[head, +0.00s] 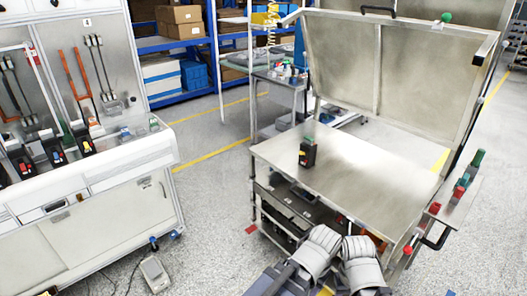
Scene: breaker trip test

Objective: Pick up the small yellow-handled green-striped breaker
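A small black breaker (307,155) stands upright on the steel top of the cart (350,180), near its back left part. It has a green patch at the top and a small reddish-yellow spot on its front; it is too small to tell the handle colour or a stripe surely. More black breakers stand in a row on the left test bench (125,150), one with a yellow mark (86,146). My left gripper (322,240) and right gripper (360,250) are side by side at the cart's front edge, apart from the breaker. Their fingertips cannot be made out.
The cart's raised lid (400,60) stands open behind its top. A side shelf (455,200) at right holds several red and green pieces. Blue racks with boxes (180,20) stand behind.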

